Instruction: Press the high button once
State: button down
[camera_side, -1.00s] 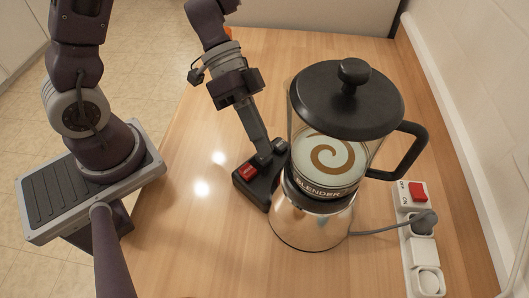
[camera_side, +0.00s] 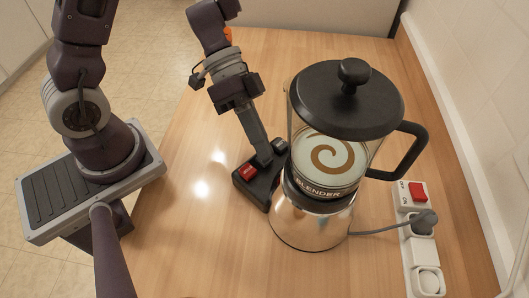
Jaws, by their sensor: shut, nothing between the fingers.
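The black button panel (camera_side: 254,189) sits on the table in front of the blender (camera_side: 318,185). A red button (camera_side: 248,171) with lettering too small to read is at its near-left end. A dark part, perhaps another button (camera_side: 279,146), is at its far-right end. I cannot read which button is the high one. My gripper (camera_side: 264,157) is shut and empty, pointing down with its tip at the middle of the panel, between these two. The tip hides what lies under it, and I cannot tell whether it touches or presses a button.
The blender has a black lid (camera_side: 347,98) and a black handle (camera_side: 402,152) on its right. A grey cord runs to a white power strip (camera_side: 411,255) with a red switch (camera_side: 418,191) by the wall. The table (camera_side: 180,240) is clear at the left and front.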

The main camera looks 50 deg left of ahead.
jog(key=shift+r, duration=0.95)
jog(key=shift+r, duration=2.5)
